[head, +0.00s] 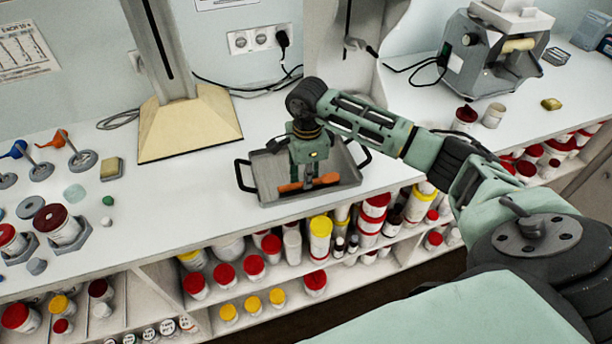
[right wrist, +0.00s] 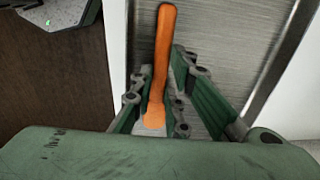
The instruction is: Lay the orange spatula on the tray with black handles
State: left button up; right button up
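The grey rectangular tray with black handles (head: 262,173) sits near the front edge of the white counter, in the middle of the head view. My right gripper (head: 304,183) points down into it. The orange spatula (head: 328,179) is low in the tray area, partly behind my fingers. In the right wrist view, the spatula (right wrist: 162,60) runs lengthwise between the fingers of my right gripper (right wrist: 160,75), over the grey tray floor (right wrist: 225,45). An orange patch also shows beside the right finger. Whether the fingers press on the spatula is unclear. My left gripper is out of view.
A beige-based column (head: 190,125) stands behind the tray to the left. Jars in holders (head: 60,225) and small items fill the counter's left end. A grey mill (head: 495,55) stands at the right. Shelves of lidded jars (head: 320,240) lie below the counter edge.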

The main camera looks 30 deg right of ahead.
jog(key=o, duration=0.5)
